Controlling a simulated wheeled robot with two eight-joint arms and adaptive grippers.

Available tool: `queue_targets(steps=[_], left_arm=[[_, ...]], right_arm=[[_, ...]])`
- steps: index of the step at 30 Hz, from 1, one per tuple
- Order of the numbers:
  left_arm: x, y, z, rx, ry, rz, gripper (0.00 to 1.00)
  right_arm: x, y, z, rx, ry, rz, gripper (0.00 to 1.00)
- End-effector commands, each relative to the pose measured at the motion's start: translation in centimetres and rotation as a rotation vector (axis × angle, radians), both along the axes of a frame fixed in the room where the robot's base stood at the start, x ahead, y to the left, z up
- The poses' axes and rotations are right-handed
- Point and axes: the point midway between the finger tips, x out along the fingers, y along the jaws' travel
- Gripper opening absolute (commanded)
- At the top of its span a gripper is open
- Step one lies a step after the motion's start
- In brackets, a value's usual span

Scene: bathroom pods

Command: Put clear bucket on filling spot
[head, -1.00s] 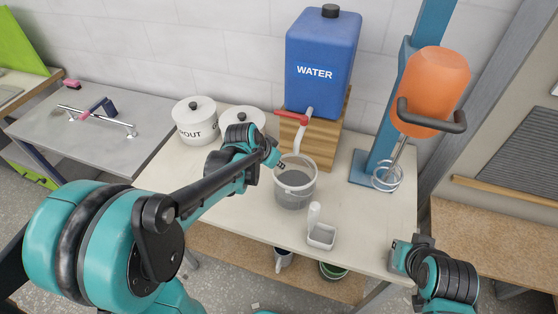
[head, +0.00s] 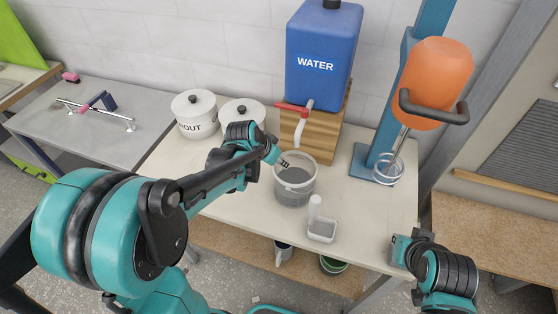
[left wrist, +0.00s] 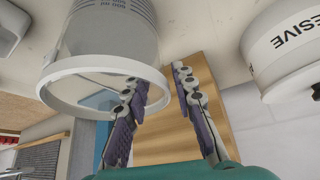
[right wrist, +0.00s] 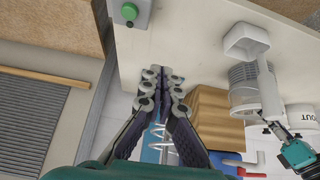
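The clear bucket (head: 294,192) stands upright on the pale table in front of the water tank (head: 322,60). The tank's white spout (head: 303,122) ends at the bucket's far rim in the head view; I cannot tell if it overhangs the opening. No marked filling spot is visible. My left gripper (head: 283,163) is at the bucket's left rim. In the left wrist view, its fingers (left wrist: 155,82) are apart, with the bucket's rim (left wrist: 85,65) seeming to pass between them. My right gripper (head: 395,243) is empty at the table's right front edge, its fingertips (right wrist: 161,74) close together.
A white scoop-like container (head: 321,230) stands in front of the bucket. Lidded white pots (head: 195,114) stand at the left. An orange mixer (head: 433,82) hangs on a blue stand at the right. The table between bucket and right gripper is mostly clear.

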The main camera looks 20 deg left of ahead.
Motion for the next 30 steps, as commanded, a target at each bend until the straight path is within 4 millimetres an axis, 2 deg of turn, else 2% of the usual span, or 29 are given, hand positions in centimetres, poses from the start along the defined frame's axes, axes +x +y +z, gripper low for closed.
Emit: queue_targets(steps=[12, 16, 22, 26, 30], left_arm=[[-4.1, 1.7, 7.5, 0.0, 0.001, 0.002, 0.26], [-5.1, 2.2, 9.2, 0.0, 0.0, 0.002, 0.26], [-6.5, 2.1, 10.4, 0.002, 0.001, 0.016, 0.26], [-9.6, 1.1, 11.0, 0.009, 0.001, 0.09, 0.26], [-14.1, 0.3, 11.1, 0.014, -0.015, 0.209, 0.26]], right_arm=[[0.0, 0.0, 3.3, 0.0, 0.0, 0.0, 0.0], [0.0, 0.0, 3.9, 0.0, 0.0, 0.0, 0.0], [0.0, 0.0, 4.2, 0.0, 0.0, 0.0, 0.0], [0.0, 0.0, 4.2, 0.0, 0.0, 0.0, 0.0], [0.0, 0.0, 4.2, 0.0, 0.0, 0.0, 0.0]])
